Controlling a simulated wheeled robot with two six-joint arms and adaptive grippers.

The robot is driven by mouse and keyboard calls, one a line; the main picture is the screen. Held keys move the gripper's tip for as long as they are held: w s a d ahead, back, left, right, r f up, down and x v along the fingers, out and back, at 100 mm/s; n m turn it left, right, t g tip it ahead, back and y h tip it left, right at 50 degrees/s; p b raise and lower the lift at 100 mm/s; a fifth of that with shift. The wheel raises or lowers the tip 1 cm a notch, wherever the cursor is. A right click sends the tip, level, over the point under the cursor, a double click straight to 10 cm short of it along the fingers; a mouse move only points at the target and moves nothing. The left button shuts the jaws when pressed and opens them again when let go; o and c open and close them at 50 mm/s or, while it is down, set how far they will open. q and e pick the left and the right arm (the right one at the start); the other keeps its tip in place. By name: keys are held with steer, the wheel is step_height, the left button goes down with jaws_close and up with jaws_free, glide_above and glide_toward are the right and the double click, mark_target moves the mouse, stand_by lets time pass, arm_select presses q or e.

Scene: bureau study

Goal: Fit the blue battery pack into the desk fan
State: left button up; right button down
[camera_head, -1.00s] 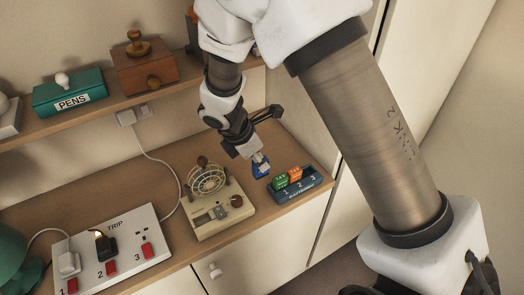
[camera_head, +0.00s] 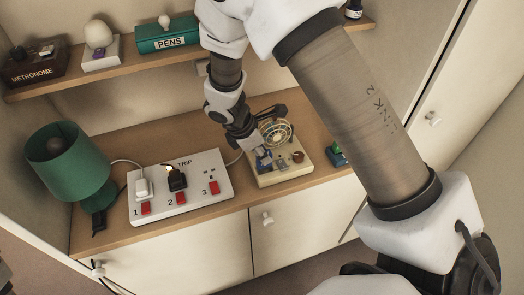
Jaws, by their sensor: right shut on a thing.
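The desk fan (camera_head: 296,172) stands on the desk, with a cream base, a round wire cage and a brown knob. My right gripper (camera_head: 260,155) reaches down over the left part of the fan's base, in front of the cage. It is shut on the blue battery pack (camera_head: 263,163), which is small and partly hidden by the fingers. The pack is low over the base, close to the grey bay area (camera_head: 282,162). I cannot tell whether it touches the base or is inside the bay. My left gripper is not in view.
The battery tray (camera_head: 337,157) is right of the fan, mostly hidden behind my right arm. A power strip (camera_head: 205,198) with red switches and plugs lies left of the fan. A green lamp (camera_head: 75,170) stands at the far left. A shelf (camera_head: 135,65) runs above with a pens box (camera_head: 168,41).

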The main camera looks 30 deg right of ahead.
mark_target(270, 152)
steer(key=shift+d+r, duration=0.1)
steer(key=shift+d, duration=0.1)
steer(key=shift+a, duration=0.15)
steer(key=shift+s+p, duration=0.1)
steer(key=shift+p, duration=0.3)
stand_by(0.6)
steer(key=shift+f+b, duration=1.15)
steer(key=shift+f, duration=0.5)
stand_by(0.4)
steer(key=c, duration=0.7)
jaws_free()
steer(key=shift+o, duration=0.2)
step_height(270, 152, up, 7)
steer(key=p, duration=0.7)
steer(key=shift+r, duration=0.1)
